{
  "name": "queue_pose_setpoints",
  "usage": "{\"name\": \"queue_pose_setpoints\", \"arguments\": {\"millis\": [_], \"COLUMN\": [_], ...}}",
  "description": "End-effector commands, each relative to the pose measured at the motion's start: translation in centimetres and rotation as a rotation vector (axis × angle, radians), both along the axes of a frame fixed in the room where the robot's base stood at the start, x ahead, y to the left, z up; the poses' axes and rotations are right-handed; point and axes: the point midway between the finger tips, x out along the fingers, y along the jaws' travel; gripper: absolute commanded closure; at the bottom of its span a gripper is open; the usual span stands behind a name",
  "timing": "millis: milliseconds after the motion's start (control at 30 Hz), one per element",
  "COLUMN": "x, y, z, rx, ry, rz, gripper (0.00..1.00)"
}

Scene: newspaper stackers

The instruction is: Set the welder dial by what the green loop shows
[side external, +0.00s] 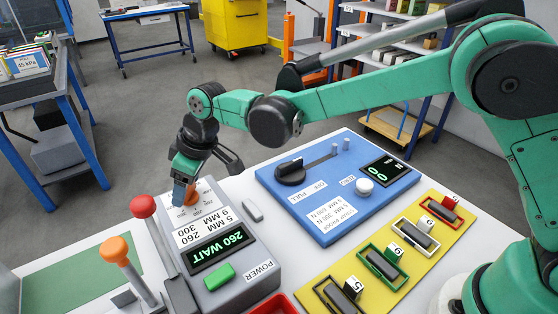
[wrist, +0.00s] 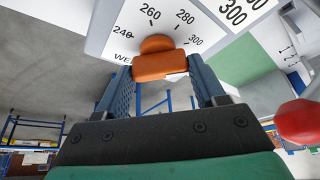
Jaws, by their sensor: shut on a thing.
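My gripper (side external: 184,192) is shut on the orange dial (side external: 191,197) of the grey welder (side external: 238,290). In the wrist view the orange dial (wrist: 160,66) sits between both fingers, below a scale marked 240 to 300. Its pointer mark is not clear. The welder's display (side external: 218,248) appears to read 260 WAIT. A label (side external: 202,227) on it lists 5 MM, 9 MM, 260 and 300. The green loop (side external: 383,267) lies on a yellow board (side external: 413,262), with a numbered tag (side external: 393,252) whose digit I cannot read surely.
Red, white and black loops share the yellow board. Red-knobbed (side external: 143,206) and orange-knobbed (side external: 114,248) levers stand left of the welder. A green button (side external: 219,277) sits on its front.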

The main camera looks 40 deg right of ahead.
Motion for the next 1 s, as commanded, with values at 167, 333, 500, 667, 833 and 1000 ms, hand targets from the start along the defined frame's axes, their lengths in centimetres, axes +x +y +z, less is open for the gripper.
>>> {"name": "queue_pose_setpoints", "arguments": {"millis": [167, 333, 500, 667, 833, 1000], "x": [0.0, 0.0, 0.0, 0.0, -0.1, -0.8], "y": [0.0, 0.0, 0.0, 0.0, -0.1, -0.8], "z": [0.0, 0.0, 0.0, 0.0, 0.5, 2.5], "rx": [-0.001, -0.002, -0.002, -0.001, -0.001, -0.001], "ry": [0.002, 0.001, 0.001, 0.0, 0.0, 0.0], "rz": [-0.003, -0.002, -0.001, -0.001, -0.001, -0.001], "gripper": [0.9, 0.9, 0.05, 0.05, 0.05, 0.05]}}
